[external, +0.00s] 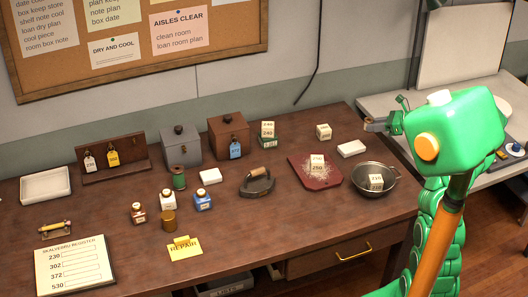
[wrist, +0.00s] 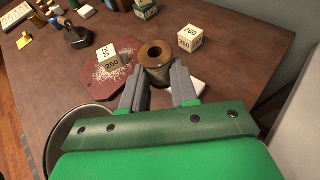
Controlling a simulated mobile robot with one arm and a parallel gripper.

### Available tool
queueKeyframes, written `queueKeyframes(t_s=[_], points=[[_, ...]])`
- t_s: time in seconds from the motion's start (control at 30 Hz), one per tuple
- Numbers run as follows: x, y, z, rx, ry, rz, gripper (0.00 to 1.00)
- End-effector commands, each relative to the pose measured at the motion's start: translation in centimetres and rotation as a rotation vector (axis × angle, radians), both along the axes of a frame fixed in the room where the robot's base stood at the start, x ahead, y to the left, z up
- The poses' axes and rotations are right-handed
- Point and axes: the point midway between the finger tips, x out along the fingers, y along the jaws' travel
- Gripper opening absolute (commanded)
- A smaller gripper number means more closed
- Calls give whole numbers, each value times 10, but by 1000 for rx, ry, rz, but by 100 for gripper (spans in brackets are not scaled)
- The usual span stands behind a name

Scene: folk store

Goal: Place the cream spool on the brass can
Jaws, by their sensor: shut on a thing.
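A spool (wrist: 157,56) with a brown wooden rim and a round hole is held between my gripper's (wrist: 158,84) two grey fingers in the wrist view. Its thread colour is hard to tell there. In the external view my gripper (external: 376,124) is at the right end of the table, above the surface, and the held spool is too small to make out clearly. The brass can (external: 168,219) is a short gold cylinder standing upright at the front left-centre of the table, far to the left of my gripper. Nothing shows on its top.
Small bottles (external: 202,201) stand close around the can, with a yellow repair sign (external: 184,248) in front. A green spool (external: 179,179) stands behind. An iron (external: 257,184), a red board (external: 304,177) and a metal bowl (external: 391,190) lie between the can and my arm's side.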

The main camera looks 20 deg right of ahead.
Motion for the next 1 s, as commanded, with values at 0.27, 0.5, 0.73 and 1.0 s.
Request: queueKeyframes(t_s=[0.27, 0.5, 0.73, 1.0], points=[[12, 44, 5, 1, -1, 60, 0], [25, 123, 13, 1, -3, 161, 0], [28, 199, 19, 2, -2, 258, 0], [22, 288, 26, 3, -1, 370, 0]])
